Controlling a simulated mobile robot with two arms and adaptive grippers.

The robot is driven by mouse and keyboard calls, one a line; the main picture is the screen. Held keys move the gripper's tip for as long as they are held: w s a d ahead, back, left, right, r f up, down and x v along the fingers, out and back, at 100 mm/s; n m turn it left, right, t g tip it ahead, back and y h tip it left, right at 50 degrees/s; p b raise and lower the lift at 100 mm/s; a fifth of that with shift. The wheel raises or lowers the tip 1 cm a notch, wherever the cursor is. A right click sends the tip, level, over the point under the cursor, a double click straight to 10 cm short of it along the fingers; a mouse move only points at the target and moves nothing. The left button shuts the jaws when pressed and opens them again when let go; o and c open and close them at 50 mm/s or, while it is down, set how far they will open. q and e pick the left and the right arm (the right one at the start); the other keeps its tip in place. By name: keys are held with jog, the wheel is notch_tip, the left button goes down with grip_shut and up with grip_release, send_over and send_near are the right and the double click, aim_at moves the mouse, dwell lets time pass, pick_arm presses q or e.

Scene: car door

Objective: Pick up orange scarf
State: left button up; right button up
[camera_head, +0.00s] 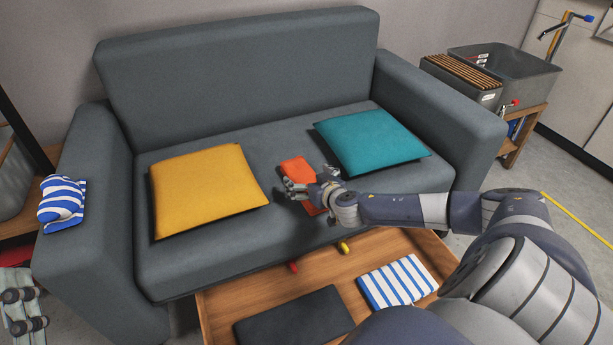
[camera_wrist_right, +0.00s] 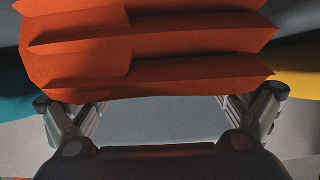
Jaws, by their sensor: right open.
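The orange scarf (camera_head: 296,170) lies folded on the grey sofa seat between a yellow cushion (camera_head: 205,188) and a teal cushion (camera_head: 370,140). My right gripper (camera_head: 300,188) is over its near part and hides some of it. In the right wrist view the scarf (camera_wrist_right: 150,50) fills the upper middle, its folds stacked in layers. The two fingers of my right gripper (camera_wrist_right: 160,98) are spread wide below it, with bare seat between them.
Another striped cloth (camera_head: 62,203) lies on the left armrest. Grey bins (camera_head: 515,75) stand at right.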

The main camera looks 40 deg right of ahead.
pick_arm(q)
jog(key=shift+s+r+t, duration=0.8)
jog(key=shift+s+r, duration=0.05)
jog(key=shift+r, duration=0.25)
pick_arm(e)
jog(key=shift+x, duration=0.95)
pick_arm(q)
jog(key=shift+a, duration=0.1)
pick_arm(e)
jog(key=c, duration=1.2)
